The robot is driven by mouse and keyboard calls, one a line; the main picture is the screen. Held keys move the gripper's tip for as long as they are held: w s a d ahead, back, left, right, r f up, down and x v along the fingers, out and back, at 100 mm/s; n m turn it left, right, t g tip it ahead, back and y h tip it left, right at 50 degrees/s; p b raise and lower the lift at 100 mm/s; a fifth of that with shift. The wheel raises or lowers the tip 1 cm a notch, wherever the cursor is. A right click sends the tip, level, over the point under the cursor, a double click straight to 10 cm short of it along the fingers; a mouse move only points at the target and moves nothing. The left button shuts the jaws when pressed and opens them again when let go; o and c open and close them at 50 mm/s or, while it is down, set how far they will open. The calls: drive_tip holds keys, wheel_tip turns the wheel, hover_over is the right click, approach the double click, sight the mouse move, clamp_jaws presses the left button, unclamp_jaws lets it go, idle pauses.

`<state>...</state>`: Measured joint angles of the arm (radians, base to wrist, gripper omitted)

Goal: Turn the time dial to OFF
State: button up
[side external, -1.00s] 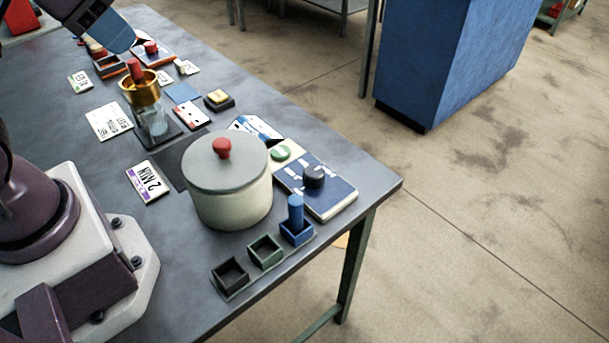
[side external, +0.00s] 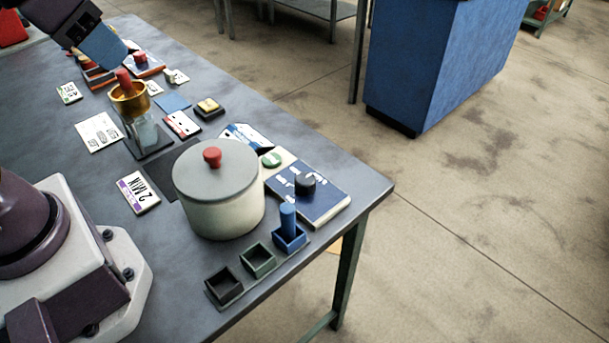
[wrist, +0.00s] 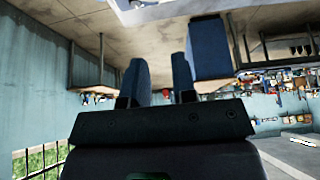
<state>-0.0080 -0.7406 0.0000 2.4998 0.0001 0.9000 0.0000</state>
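A round dark knob (side external: 305,182), which looks like the time dial, stands on a blue and white panel (side external: 322,203) near the table's right edge. Its marks are too small to read, so its setting cannot be told. My gripper (side external: 108,58) is at the upper left, above the far part of the table and well away from the knob. In the wrist view its two blue fingers (wrist: 160,80) stand apart with nothing visible between them. The knob cannot be made out in the wrist view.
A lidded pot (side external: 218,205) stands just left of the panel. A blue peg (side external: 288,216) stands in one of three small bins in front. A brass funnel (side external: 129,100) with a red piece sits over a glass vessel near my gripper. A yellow button (side external: 208,106) lies behind.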

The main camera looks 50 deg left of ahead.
drive_tip(key=o, duration=0.7)
drive_tip(key=shift+w+f+g, duration=0.35)
drive_tip(key=shift+f+g, duration=0.05)
drive_tip(key=shift+f, duration=0.2)
drive_tip(key=shift+w+f+g, duration=0.3)
drive_tip(key=shift+f+g, duration=0.1)
drive_tip(key=shift+f, duration=0.2)
drive_tip(key=shift+o, duration=0.4)
drive_tip(key=shift+m+g+y, duration=0.5)
drive_tip(key=shift+m+g, duration=0.2)
drive_tip(key=shift+g, duration=0.2)
drive_tip(key=w+f, duration=0.2)
drive_tip(key=w, duration=0.1)
drive_tip(key=shift+w+d+f, duration=0.2)
drive_tip(key=shift+f, duration=0.05)
drive_tip(key=m+g+h, duration=0.1)
drive_tip(key=m+g, duration=0.1)
drive_tip(key=m, duration=3)
approach(306, 177)
wheel_tip(306, 177, down, 10)
drive_tip(key=shift+w+f, duration=0.1)
drive_tip(key=shift+f, duration=0.05)
drive_tip(key=c, duration=0.9)
